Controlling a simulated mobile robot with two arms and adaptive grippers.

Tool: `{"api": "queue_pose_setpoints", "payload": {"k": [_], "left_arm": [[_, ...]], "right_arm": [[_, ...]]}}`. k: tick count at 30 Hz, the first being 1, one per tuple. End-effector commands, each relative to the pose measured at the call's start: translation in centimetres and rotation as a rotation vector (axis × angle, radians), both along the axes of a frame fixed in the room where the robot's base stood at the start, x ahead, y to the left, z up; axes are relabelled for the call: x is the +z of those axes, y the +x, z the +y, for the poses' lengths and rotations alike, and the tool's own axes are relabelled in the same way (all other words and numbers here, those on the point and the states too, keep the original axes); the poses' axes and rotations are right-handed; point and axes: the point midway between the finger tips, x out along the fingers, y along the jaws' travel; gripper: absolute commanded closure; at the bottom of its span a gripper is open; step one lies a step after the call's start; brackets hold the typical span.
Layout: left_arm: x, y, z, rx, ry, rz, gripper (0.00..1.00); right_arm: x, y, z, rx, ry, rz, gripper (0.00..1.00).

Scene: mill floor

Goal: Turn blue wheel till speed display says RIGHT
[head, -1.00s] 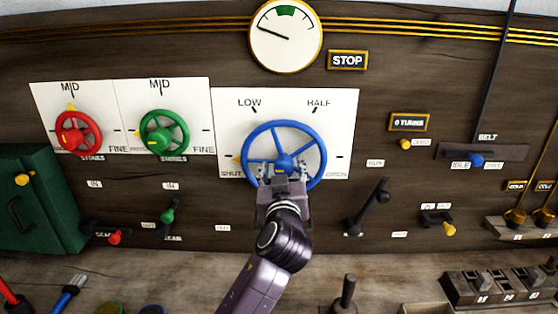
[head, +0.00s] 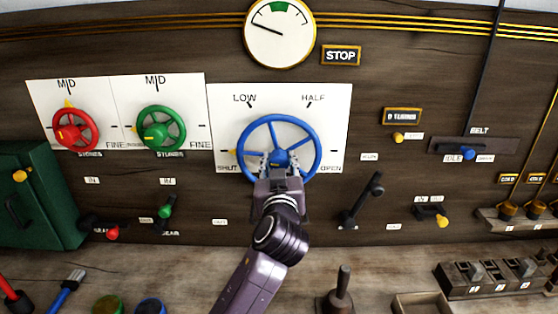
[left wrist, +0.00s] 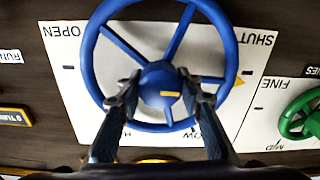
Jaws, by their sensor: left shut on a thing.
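The blue wheel (head: 313,136) is mounted on a white dial plate marked SHUT, LOW, HALF and OPEN. A yellow pointer beside its rim is at SHUT, and it shows in the left wrist view (left wrist: 238,83). My left gripper (head: 279,160) is at the wheel's centre. In the left wrist view its fingers (left wrist: 163,88) are shut on either side of the blue hub (left wrist: 158,75), which bears a yellow mark. The speed display (head: 341,55) reads STOP. The round gauge (head: 280,32) above has its needle left of the green band. My right gripper is not in view.
Red (head: 75,130) and green (head: 161,128) wheels stand left of the dial plate. A dark lever (head: 362,200) is close at the lower right, and a blue-knobbed belt lever (head: 467,153) further right. Brushes, pots and trays lie on the bench below.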

Motion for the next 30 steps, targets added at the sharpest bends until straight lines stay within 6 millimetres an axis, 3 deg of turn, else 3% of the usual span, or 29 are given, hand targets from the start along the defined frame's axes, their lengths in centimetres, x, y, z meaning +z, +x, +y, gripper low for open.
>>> {"api": "queue_pose_setpoints", "payload": {"k": [30], "left_arm": [[0.1,0.1,0.1,0.004,0.835,0.002,0.91]], "right_arm": [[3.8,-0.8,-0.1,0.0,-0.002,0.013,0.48]]}}
